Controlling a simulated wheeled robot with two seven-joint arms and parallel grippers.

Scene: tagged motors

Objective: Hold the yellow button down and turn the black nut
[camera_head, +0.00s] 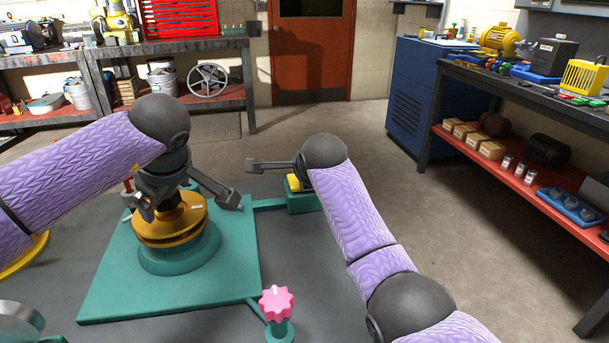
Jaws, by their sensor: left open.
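The yellow button (293,183) sits on a small green block (303,201) behind the main green base. The head of my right arm partly covers it. My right gripper (276,166) is by the button, with one dark finger showing to the left; its other finger is hidden, and contact with the button cannot be told. My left gripper (188,206) is open over a round gold disc (169,239) on the green base (108,290), its fingers spread to either side. The black nut cannot be made out; my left gripper covers the disc's middle.
A pink knob (277,302) on a green post stands at the front right of the base. A grey surface (330,290) lies around it. A workbench (460,80) with parts stands at right, another bench (150,45) at back left. The floor between is clear.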

